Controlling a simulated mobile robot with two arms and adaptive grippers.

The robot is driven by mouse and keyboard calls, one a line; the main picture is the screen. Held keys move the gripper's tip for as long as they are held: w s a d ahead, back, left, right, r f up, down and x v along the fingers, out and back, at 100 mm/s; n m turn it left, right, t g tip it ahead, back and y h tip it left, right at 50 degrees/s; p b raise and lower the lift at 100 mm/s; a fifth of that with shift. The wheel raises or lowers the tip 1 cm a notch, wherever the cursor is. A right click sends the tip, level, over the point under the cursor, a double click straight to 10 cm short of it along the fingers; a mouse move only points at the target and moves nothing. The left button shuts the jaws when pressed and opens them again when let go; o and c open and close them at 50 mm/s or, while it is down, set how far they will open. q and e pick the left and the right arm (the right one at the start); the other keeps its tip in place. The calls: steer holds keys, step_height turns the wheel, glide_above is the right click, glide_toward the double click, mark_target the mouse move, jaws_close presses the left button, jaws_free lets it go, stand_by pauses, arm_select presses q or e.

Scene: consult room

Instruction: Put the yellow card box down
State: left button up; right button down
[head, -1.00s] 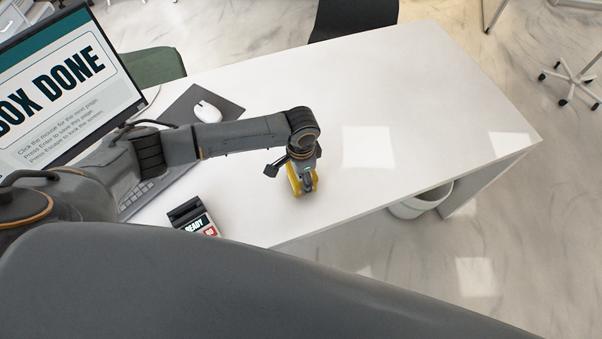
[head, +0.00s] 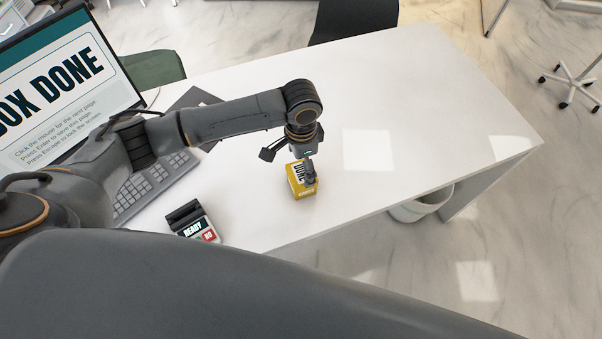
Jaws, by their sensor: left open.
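The yellow card box (head: 296,184) stands on the white desk (head: 400,110), right of the card reader. Dark lettering shows on its upper face. My left gripper (head: 305,172) is open just above the box, and one finger overlaps the box's right side in the picture. I cannot tell whether that finger touches it. The gripper hides part of the box's top. My right gripper is not in view.
A black chair (head: 352,16) is at the far edge. The desk's right half is clear. A bin (head: 420,208) stands below.

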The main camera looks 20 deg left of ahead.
arm_select(q)
steer(key=shift+r, duration=2.3)
steer(key=shift+f, duration=0.1)
